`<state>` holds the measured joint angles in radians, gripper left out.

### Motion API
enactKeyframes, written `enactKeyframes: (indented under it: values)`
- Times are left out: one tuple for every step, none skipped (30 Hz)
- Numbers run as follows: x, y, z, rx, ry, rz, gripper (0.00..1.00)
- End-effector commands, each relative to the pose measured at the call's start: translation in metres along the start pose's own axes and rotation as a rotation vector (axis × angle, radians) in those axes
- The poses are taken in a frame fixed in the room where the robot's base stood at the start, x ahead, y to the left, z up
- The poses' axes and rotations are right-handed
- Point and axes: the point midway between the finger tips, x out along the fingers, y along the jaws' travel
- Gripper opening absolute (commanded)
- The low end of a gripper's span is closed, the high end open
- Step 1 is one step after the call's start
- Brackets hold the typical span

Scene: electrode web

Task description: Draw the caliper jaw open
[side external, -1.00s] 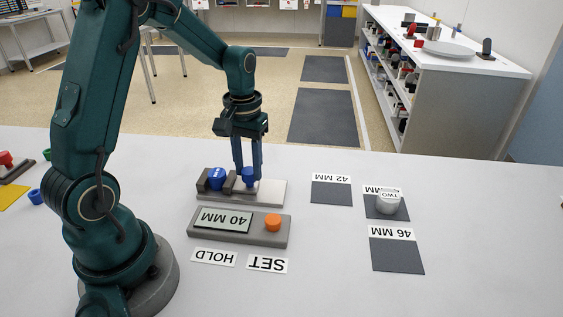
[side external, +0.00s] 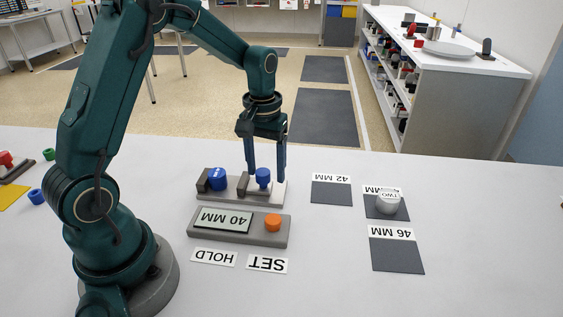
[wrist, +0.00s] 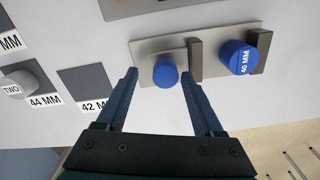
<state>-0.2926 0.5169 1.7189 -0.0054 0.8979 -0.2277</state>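The caliper (side external: 272,188) is a light grey plate with two dark upright jaws. In the wrist view the fingertips (wrist: 158,72) stand apart from the knob with clear gaps.
A grey readout box (side external: 260,239) shows 40 MM and has an orange button (side external: 273,222). HOLD (side external: 214,257) and SET (side external: 267,263) labels lie in front. To the right are dark 42 MM (side external: 331,193) and 46 MM (side external: 397,255) pads, and a white piece marked TWO (side external: 388,202) on another pad.

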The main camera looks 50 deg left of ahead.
Motion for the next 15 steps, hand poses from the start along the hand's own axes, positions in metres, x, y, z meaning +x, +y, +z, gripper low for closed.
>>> enactKeyframes:
  values:
    - [0.000, -0.001, 0.000, 0.000, -0.001, -0.001, 0.69]
    - [0.000, -0.001, 0.000, 0.000, -0.002, -0.002, 0.69]
    - [0.000, -0.001, 0.001, 0.000, -0.003, -0.002, 0.69]
    - [0.000, -0.001, 0.001, 0.000, -0.003, -0.003, 0.69]
    - [0.001, -0.001, 0.001, 0.000, -0.004, -0.003, 0.69]
    - [0.001, -0.002, 0.001, 0.000, -0.004, -0.003, 0.69]
    - [0.000, -0.002, 0.001, 0.000, -0.004, -0.004, 0.69]
    - [0.000, -0.002, 0.001, 0.000, -0.004, -0.004, 0.69]
    - [-0.002, -0.002, 0.001, 0.000, -0.003, -0.004, 0.69]
    - [-0.004, -0.002, 0.000, 0.000, -0.003, -0.004, 0.69]
    - [-0.007, -0.002, 0.000, 0.000, -0.002, -0.003, 0.69]
    - [-0.012, -0.001, 0.000, 0.000, 0.000, -0.003, 0.69]
    - [-0.016, -0.001, 0.000, 0.000, 0.001, -0.003, 0.69]
    - [-0.021, -0.001, -0.001, 0.000, 0.002, -0.002, 0.69]
    - [-0.027, -0.001, -0.001, 0.000, 0.002, -0.002, 0.69]
